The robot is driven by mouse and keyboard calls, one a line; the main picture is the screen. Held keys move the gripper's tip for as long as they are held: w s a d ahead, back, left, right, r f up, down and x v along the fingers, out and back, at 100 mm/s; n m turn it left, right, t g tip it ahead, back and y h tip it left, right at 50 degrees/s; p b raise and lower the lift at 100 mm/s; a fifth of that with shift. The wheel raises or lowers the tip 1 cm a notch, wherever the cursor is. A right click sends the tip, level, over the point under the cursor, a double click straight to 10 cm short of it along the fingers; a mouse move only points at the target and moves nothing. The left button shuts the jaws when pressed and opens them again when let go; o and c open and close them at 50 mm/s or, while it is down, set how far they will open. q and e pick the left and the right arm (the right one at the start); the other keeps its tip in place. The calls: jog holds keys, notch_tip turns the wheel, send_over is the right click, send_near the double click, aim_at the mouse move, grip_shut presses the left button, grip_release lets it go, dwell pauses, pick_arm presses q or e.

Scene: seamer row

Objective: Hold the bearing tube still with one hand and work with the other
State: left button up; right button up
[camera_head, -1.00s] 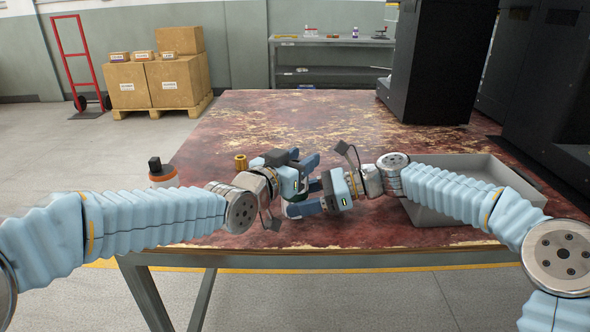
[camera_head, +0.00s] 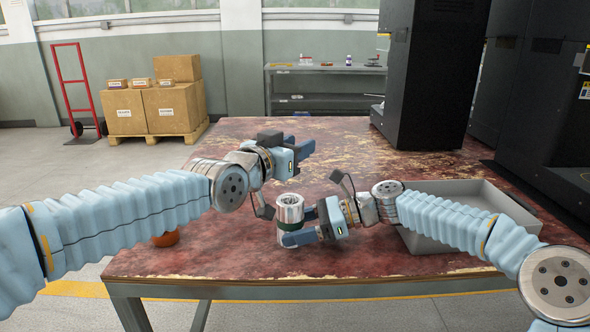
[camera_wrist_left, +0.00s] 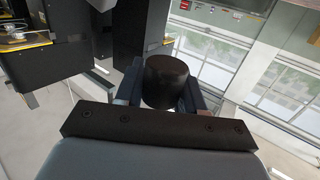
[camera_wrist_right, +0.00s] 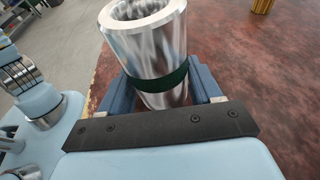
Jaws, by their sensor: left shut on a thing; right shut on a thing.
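The bearing tube (camera_head: 289,208) is a shiny metal cylinder with a dark green band, roughly upright over the table's near middle. My right gripper (camera_head: 292,238) is shut on it from the right, around its lower part. In the right wrist view the tube (camera_wrist_right: 150,45) sits between both fingers, its open top showing and leaning slightly left. My left gripper (camera_head: 304,149) is raised above and behind the tube, apart from it. In the left wrist view it is shut on a short black cylinder (camera_wrist_left: 167,82), seen end-on. The head view does not show this cylinder clearly.
A grey bin (camera_head: 425,243) stands at the table's right, under my right arm. An orange item (camera_head: 166,239) is mostly hidden behind my left arm. A brass piece (camera_wrist_right: 262,5) stands on the table. Black machines (camera_head: 432,75) rise at the back right.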

dwell(0.3)
jog(key=o, duration=0.9)
jog(key=shift+c, duration=0.2)
jog(key=shift+d, duration=0.1)
